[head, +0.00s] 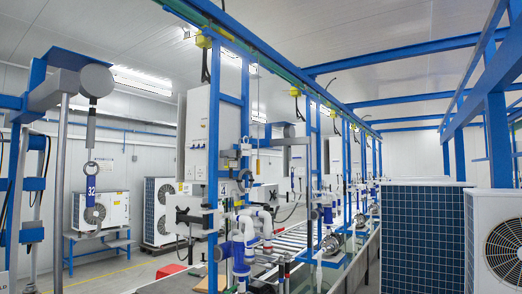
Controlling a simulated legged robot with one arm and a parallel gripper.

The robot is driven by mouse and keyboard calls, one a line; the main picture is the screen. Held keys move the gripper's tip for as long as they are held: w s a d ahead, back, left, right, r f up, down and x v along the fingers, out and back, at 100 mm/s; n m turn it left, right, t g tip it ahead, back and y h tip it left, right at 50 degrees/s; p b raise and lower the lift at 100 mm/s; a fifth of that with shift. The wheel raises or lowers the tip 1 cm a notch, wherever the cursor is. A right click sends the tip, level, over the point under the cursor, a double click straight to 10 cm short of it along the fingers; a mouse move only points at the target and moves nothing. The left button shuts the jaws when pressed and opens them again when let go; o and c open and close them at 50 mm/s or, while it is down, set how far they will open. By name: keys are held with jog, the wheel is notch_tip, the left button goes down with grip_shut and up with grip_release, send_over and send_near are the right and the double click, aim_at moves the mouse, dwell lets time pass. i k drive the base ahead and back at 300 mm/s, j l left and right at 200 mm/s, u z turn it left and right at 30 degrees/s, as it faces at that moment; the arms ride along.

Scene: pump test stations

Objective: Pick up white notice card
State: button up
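I cannot pick out a white notice card with certainty. A small pale patch (134,158) shows on the back wall at left, too small to read. A whitish edge with part of a dark letter (4,281) is cut off at the bottom left corner; I cannot tell what it belongs to. My gripper does not show in the head view.
A blue post frame with a hanging blue tag marked 32 (91,190) stands at left. White fan units (101,211) stand behind it. Pipes and a roller line (295,240) fill the middle. A large blue-finned unit (422,240) blocks the right.

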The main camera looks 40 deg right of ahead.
aim_at(246, 148)
jog(key=z, duration=1.3)
jog(key=i+l, duration=0.15)
jog(key=i, duration=0.25)
